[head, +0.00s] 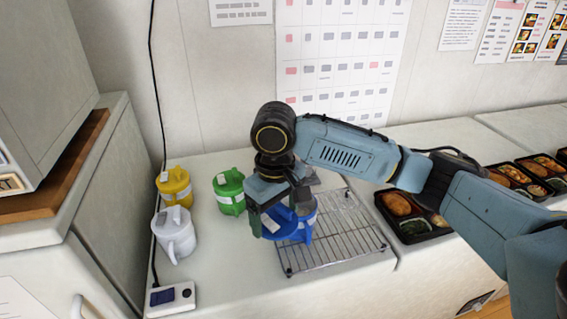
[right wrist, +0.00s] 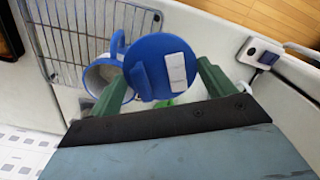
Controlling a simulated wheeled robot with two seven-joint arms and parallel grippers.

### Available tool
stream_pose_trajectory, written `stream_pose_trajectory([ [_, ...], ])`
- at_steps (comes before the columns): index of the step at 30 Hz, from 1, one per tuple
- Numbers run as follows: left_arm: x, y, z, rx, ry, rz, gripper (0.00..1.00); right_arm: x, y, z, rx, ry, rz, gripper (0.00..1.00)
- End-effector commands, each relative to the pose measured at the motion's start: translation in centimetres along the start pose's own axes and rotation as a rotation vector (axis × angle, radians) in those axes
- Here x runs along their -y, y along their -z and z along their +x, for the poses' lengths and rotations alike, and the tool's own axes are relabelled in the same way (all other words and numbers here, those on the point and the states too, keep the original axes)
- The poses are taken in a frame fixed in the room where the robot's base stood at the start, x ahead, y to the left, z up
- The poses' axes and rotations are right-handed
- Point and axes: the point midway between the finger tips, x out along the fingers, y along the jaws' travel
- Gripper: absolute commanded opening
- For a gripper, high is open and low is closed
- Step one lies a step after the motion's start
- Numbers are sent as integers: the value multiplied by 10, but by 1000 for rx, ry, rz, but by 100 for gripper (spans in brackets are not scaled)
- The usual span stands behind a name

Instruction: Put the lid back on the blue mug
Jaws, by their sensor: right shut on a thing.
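The blue mug (head: 306,228) stands at the left end of the wire rack, partly hidden by my right gripper (head: 275,212). In the right wrist view the mug (right wrist: 98,76) shows its pale inside and its blue handle. The round blue lid (right wrist: 155,62), with a raised blue grip and a white label, is between the two green fingers of my right gripper (right wrist: 160,90), which is shut on it. The lid overlaps the mug in that view but sits off to one side, leaving part of the opening uncovered. The gap between them is hard to tell. My left gripper is out of view.
A green mug (head: 229,190), a yellow mug (head: 174,188) and a white mug (head: 175,240) stand left of the wire rack (head: 345,235). A small device (head: 170,298) lies at the front left. Bento trays (head: 402,226) are on the right. Most of the rack is bare.

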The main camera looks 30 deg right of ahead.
Motion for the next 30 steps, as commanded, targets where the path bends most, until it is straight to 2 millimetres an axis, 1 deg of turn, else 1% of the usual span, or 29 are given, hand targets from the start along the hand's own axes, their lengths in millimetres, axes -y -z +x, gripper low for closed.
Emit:
stream_pose_trajectory([
  [1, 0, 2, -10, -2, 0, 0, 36, -3, 2, -7, 2, 1, -88, 60],
  [3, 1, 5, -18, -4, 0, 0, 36, -7, 4, -10, 3, 3, -233, 60],
  [11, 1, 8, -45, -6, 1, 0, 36, -21, 12, -20, 1, 12, -778, 60],
  [30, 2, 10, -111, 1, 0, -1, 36, -69, 23, -44, -3, 5, -2109, 60],
])
